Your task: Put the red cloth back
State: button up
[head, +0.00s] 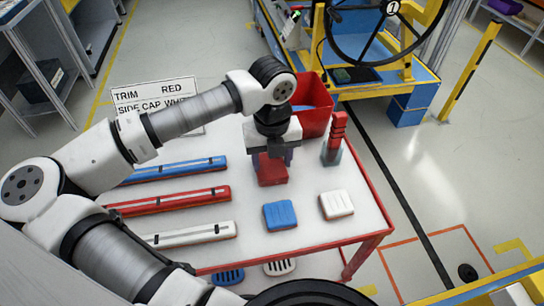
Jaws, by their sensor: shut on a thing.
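My gripper (272,157) points down over the white table (300,178), its fingers on either side of a small red piece (272,172). It is shut on this piece, whose top is partly hidden by the fingers. The piece looks blocky, and I cannot tell whether it is folded cloth or a red cap. It is at or just above the tabletop; any gap is too small to tell. No other thing that clearly looks like a red cloth shows.
A blue cap (280,215) and a white cap (336,204) lie in front. Blue (175,170), red (170,201) and white (190,234) trim strips lie left. A red bin (318,118) and an upright red tool in a grey holder (332,154) stand behind. A sign (130,97) stands back left.

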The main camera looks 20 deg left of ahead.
aim_at(272, 163)
jog(key=shift+f, duration=0.2)
jog(key=o, duration=0.9)
jog(key=shift+o, duration=0.2)
jog(key=shift+r, duration=0.1)
notch_tip(272, 163, up, 12)
jog(key=b, duration=0.1)
jog(key=shift+r+b, duration=0.15)
jog(key=shift+b, duration=0.25)
